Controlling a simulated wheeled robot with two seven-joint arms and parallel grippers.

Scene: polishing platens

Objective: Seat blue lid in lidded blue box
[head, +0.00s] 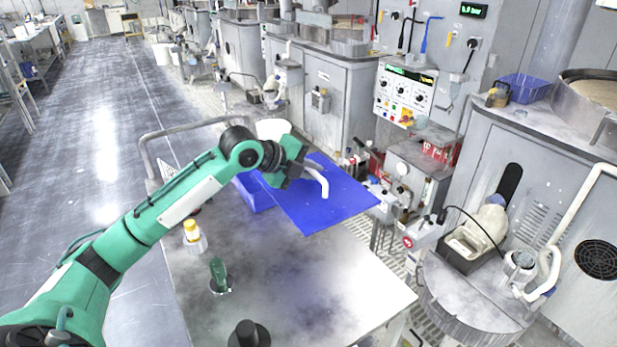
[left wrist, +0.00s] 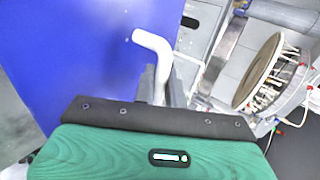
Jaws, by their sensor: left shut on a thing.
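The blue lid (head: 334,203) is a flat blue sheet with a white bent handle (head: 321,179). My left gripper (head: 304,170) is shut on the handle and holds the lid up, above and to the right of the blue box. The blue box (head: 251,195) stands at the back of the grey table, partly hidden by my arm and the lid. In the left wrist view the lid (left wrist: 75,55) fills the left side, and the white handle (left wrist: 152,45) rises from between the fingers (left wrist: 160,85). My right gripper is not in view.
The grey table (head: 330,280) is clear in front of the lid. A yellow-capped bottle (head: 192,232), a green bottle (head: 218,272) and a black object (head: 249,335) stand at its left and front. A white bucket (head: 272,129) is behind the box. Machines stand to the right.

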